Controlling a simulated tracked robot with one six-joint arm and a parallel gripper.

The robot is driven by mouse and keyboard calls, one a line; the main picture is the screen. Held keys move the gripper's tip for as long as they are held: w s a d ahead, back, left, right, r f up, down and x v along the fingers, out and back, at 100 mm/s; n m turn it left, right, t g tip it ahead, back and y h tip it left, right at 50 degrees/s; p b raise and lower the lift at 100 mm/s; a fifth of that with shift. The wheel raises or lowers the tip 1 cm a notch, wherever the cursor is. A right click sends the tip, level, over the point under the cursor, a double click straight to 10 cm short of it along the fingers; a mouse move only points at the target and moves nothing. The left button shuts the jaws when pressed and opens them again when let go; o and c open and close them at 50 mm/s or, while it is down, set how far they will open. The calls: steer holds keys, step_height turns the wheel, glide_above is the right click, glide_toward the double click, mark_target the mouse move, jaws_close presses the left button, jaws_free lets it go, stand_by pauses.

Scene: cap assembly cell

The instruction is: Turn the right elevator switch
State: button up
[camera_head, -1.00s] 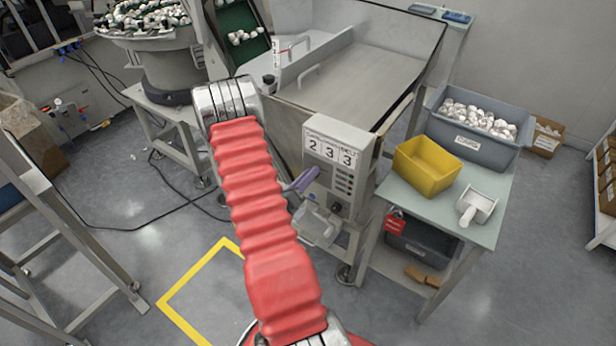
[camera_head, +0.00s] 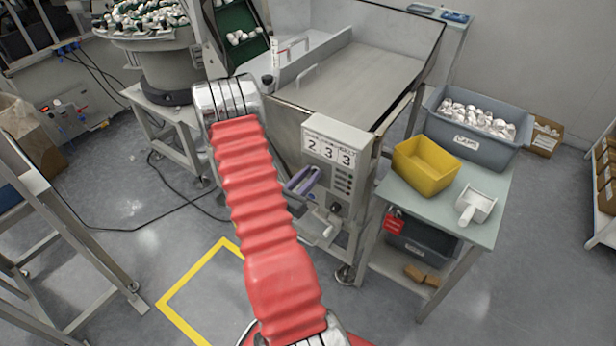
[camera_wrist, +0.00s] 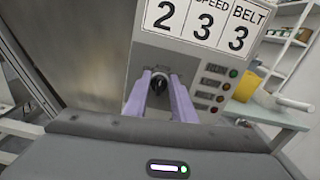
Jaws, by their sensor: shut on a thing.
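My gripper (camera_head: 303,181) has purple fingers and is at the left side of the grey control panel (camera_head: 350,184), below its number cards. In the wrist view the fingers (camera_wrist: 163,82) stand on either side of a dark round switch knob (camera_wrist: 158,83) on the panel front, shut on it. The fingers hide part of the knob and the panel around it. A dark knob (camera_head: 334,208) also shows low on the panel in the head view, right of the fingers. I cannot tell whether it is a separate switch.
A column of indicator lights (camera_wrist: 232,73) is right of the fingers. A side table (camera_head: 400,190) holds a yellow bin (camera_head: 425,165), a white scoop (camera_head: 474,206) and a grey caps bin (camera_head: 470,143). A metal hopper (camera_head: 350,75) stands behind the panel. The floor in front is open.

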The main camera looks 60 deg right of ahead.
steer(key=shift+s+a+f+m, duration=0.1)
steer(key=shift+m, duration=1.6)
steer(key=shift+s+f+m, duration=0.1)
steer(key=shift+s+m, duration=0.05)
steer(key=shift+m, duration=1.55)
steer(key=shift+s+a+f+m, duration=0.1)
steer(key=shift+m, duration=1.6)
steer(key=o, duration=1.1)
steer(key=shift+d, duration=0.1)
steer(key=shift+c, duration=0.2)
steer(key=shift+r, duration=0.1)
steer(key=w+a, duration=0.2)
steer(key=a, duration=1.1)
steer(key=shift+a, duration=0.35)
